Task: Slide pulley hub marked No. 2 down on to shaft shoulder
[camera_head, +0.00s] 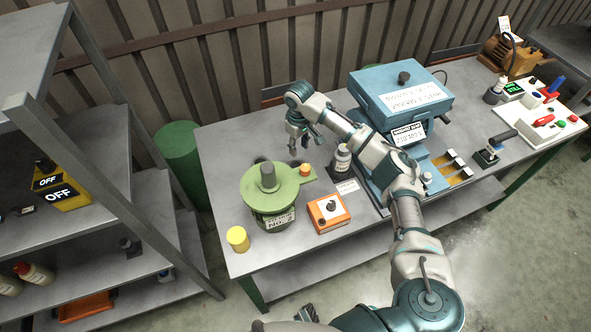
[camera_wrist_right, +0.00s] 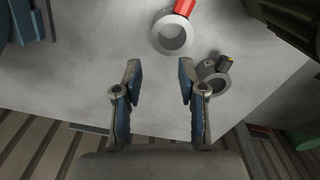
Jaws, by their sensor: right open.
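A round green unit (camera_head: 255,190) stands at the table's front left, with a grey upright cylinder (camera_head: 268,176) at its middle and a white label (camera_head: 280,218) too small to read surely. My right gripper (camera_head: 297,146) is above the table behind it, pointing down, open and empty. In the right wrist view, a pale grey ring (camera_wrist_right: 172,35) with a red piece lies beyond the open fingers (camera_wrist_right: 158,75). A smaller dark grey ring part (camera_wrist_right: 216,82) lies right of the right finger. No "No. 2" mark is legible on either. A dark piece (camera_head: 308,313) at the bottom edge may be my left gripper.
A blue machine (camera_head: 400,95) stands behind my right forearm. Shelves (camera_head: 95,190) are at the left. Bare table lies left of the green unit.

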